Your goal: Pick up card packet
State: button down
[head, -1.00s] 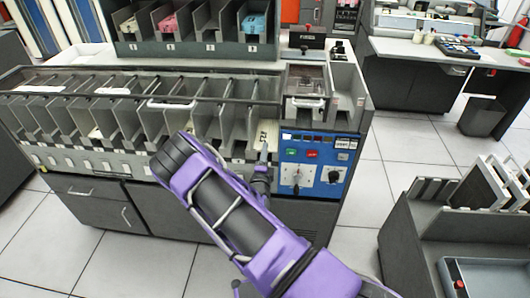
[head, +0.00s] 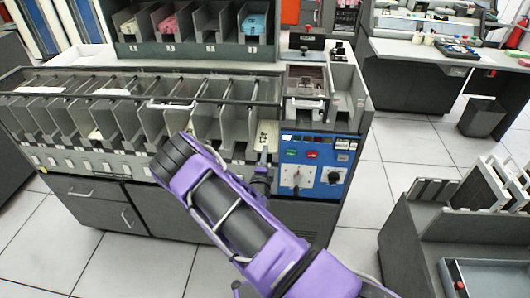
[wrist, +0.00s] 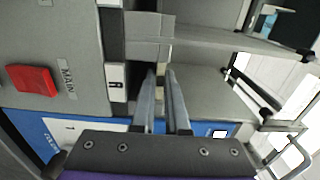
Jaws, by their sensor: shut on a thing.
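My gripper (head: 264,158) is at the right end of the sorter's row of pockets, beside the blue control panel. In the wrist view its two fingers (wrist: 165,70) are close together, shut on the card packet (wrist: 150,36), a pale grey-beige block at the fingertips. In the head view the packet (head: 268,132) shows as a small cream piece with dark marks just above the fingers. My fingers and wrist hide part of it. I cannot tell whether it is clear of the pocket floor.
The grey sorter pockets (head: 130,122) stand close on the left of my gripper. The blue control panel (head: 318,165) with buttons and knobs is close on the right. A rack of bins (head: 195,48) stands behind. A grey desk (head: 410,225) is at the right; open floor lies between.

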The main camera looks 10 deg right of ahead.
dwell(0.8)
notch_tip(320, 180, up, 3)
jog(key=shift+f+p, duration=0.1)
jog(key=shift+p, duration=1.1)
jog(key=shift+f, duration=0.15)
jog(key=s+a+r, duration=0.2)
jog(key=s, duration=0.4)
jog(key=s+a+r, duration=0.2)
jog(key=s+r, duration=0.1)
jog(key=s, duration=0.4)
jog(key=shift+s+a+p, duration=0.15)
jog(key=shift+s+p, duration=0.05)
jog(key=shift+p, duration=0.1)
